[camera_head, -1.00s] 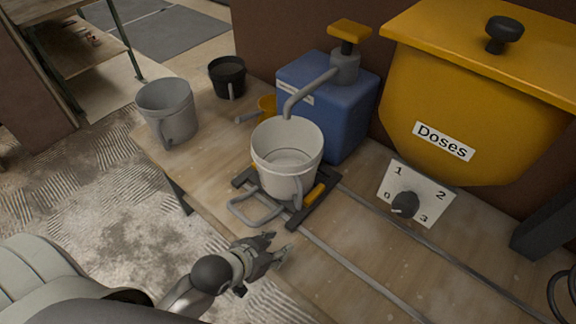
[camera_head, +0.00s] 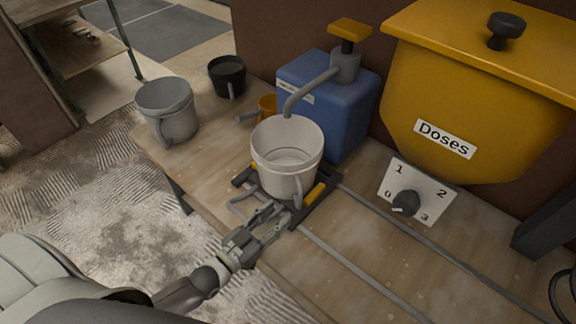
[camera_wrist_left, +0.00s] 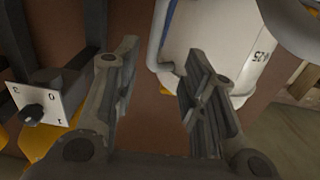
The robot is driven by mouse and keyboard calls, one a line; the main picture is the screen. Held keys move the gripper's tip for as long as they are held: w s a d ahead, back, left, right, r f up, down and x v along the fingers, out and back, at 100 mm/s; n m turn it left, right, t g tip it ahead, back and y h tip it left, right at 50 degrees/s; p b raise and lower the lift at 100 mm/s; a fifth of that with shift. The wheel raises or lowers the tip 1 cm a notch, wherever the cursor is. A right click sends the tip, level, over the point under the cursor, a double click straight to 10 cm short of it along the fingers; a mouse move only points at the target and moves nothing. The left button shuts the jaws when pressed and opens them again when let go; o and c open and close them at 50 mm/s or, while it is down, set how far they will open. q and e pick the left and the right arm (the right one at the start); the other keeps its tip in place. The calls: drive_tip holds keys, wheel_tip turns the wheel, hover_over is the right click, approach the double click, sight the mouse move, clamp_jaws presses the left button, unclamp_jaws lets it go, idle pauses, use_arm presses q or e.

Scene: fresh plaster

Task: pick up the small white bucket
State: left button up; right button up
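The small white bucket (camera_head: 287,160) stands upright on a dark carriage (camera_head: 322,197) under the spout of a blue pump container. Its grey handle (camera_head: 298,190) faces the front. My left gripper (camera_head: 276,213) is open and empty, just in front of the bucket and low by the carriage. In the left wrist view the open fingers (camera_wrist_left: 160,75) are spread, with the white bucket (camera_wrist_left: 225,40) beyond the right finger. The handle (camera_wrist_left: 164,40) shows beyond the gap between them; I see no grip on it. My right gripper is not in view.
The blue container (camera_head: 335,105) stands close behind the bucket. A yellow hopper (camera_head: 470,95) and dial (camera_head: 405,203) are right. Rails (camera_head: 360,278) run along the table.

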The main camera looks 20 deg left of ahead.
sight(298, 200)
use_arm(q)
drive_tip(key=b+x, duration=0.1)
drive_tip(key=x, duration=0.1)
drive_tip(key=b+x, duration=0.1)
drive_tip(key=x, duration=0.2)
drive_tip(key=b+x, duration=0.1)
drive_tip(key=x, duration=0.2)
drive_tip(key=shift+w+d+f, duration=0.1)
drive_tip(key=shift+d+f, duration=0.15)
drive_tip(key=shift+d, duration=0.25)
drive_tip(key=shift+w+d, duration=0.15)
drive_tip(key=shift+w, duration=0.2)
drive_tip(key=shift+r, duration=0.1)
clamp_jaws()
drive_tip(key=shift+r, duration=0.1)
